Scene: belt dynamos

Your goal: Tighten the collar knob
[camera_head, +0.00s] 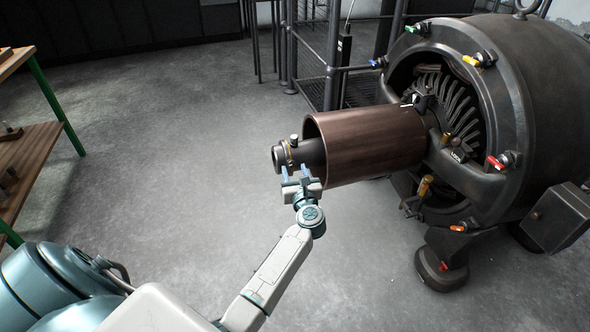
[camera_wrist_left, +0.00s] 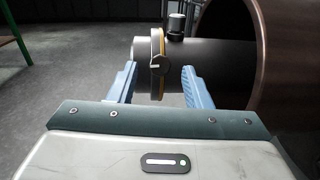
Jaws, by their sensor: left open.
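A dark shaft (camera_head: 312,152) sticks out of the brown drum of the dynamo. Near its end sits a collar (camera_head: 288,153) with a yellow edge; the left wrist view shows this collar (camera_wrist_left: 155,90) more closely. A small dark knob with a pale pointer (camera_wrist_left: 156,66) is on the collar's side facing me. A black upright knob (camera_wrist_left: 176,25) stands on top of the shaft, just right of the collar. My left gripper (camera_head: 295,171) is open, its blue fingers at either side of the collar and apart from the small knob. My right gripper is not in view.
The brown drum (camera_head: 368,143) lies close to the right of my left gripper. The large dynamo housing (camera_head: 535,85) with coloured-handled fittings fills the right. A wooden workbench (camera_head: 38,160) stands at the left. The grey floor between is clear.

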